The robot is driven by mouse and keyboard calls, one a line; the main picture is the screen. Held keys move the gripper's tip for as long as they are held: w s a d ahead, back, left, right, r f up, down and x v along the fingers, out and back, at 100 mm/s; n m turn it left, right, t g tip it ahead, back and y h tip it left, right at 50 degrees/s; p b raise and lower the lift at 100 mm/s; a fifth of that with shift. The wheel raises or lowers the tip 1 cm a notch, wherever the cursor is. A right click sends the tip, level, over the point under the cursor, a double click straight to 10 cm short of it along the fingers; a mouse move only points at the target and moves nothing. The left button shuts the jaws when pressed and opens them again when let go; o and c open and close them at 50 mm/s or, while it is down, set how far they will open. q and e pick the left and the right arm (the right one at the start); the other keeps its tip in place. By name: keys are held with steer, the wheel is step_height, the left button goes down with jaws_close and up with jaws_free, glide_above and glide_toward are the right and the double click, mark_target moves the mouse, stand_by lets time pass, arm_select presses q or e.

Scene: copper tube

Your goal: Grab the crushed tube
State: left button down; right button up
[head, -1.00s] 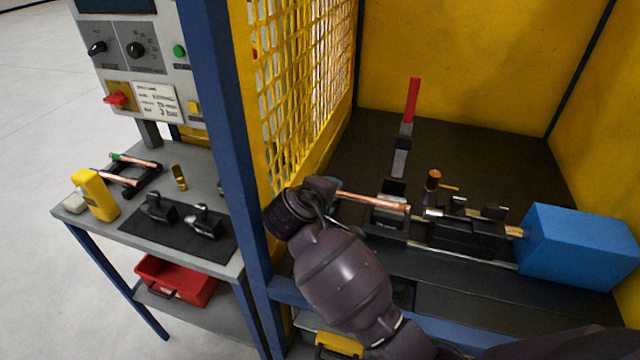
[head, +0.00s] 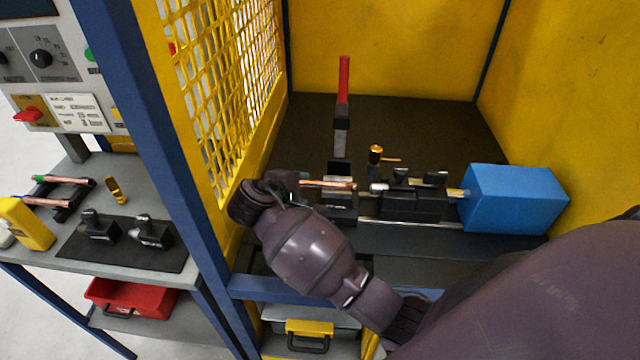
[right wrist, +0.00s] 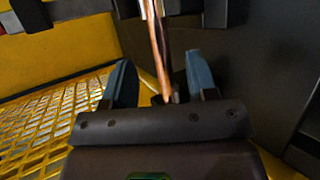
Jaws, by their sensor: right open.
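A copper tube (head: 325,184) lies roughly level in the black clamp (head: 340,204) of the bench machine. Its left end reaches my right gripper (head: 292,184). In the right wrist view the tube (right wrist: 157,48) runs between the two blue-grey fingers of my right gripper (right wrist: 160,72), which stand apart on either side of it. The tube's near end is close to the gripper's palm. Whether that end is crushed is too small to tell. My left gripper is not in view.
A red-handled lever (head: 343,80) stands up behind the clamp. A blue block (head: 514,198) sits at the right end of the machine. Yellow mesh (head: 225,90) is close on the left. A side table (head: 180,262) holds more tubes on a black rack (head: 70,205).

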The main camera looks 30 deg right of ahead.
mark_target(312, 185)
steer(key=shift+p+x, duration=0.3)
steer(key=shift+x, duration=2)
steer(key=shift+s+d, duration=0.1)
steer(key=shift+c, duration=0.3)
jaws_close()
